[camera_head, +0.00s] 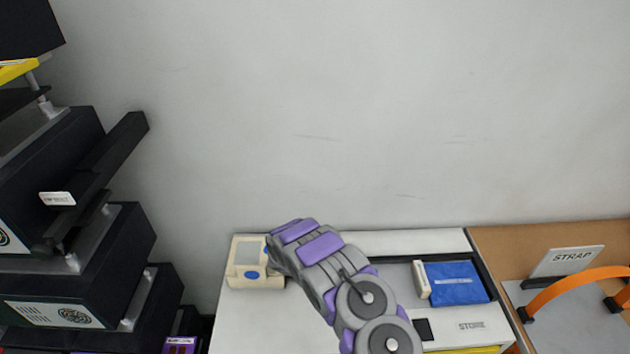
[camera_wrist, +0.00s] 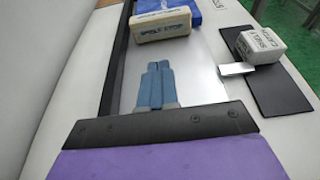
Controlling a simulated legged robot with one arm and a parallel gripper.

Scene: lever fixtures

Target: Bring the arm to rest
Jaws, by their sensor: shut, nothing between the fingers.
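My arm, grey with purple pads, reaches over the white bench (camera_head: 240,314) in the head view, and its gripper end is hidden there behind the arm's own links. In the wrist view my gripper (camera_wrist: 158,66) shows two blue-grey fingers pressed together with nothing between them. The fingers are over a grey recessed tray (camera_wrist: 203,70), short of a cream block (camera_wrist: 160,25). I cannot tell how high above the tray they are.
A blue item (camera_head: 458,283) lies in the tray's right part. A cream box (camera_head: 255,262) stands at the bench's left. Black machines (camera_head: 75,240) are stacked at far left. At right are a STRAP sign (camera_head: 568,260) and an orange strap (camera_head: 575,284). A white block (camera_wrist: 260,45) sits beside the tray.

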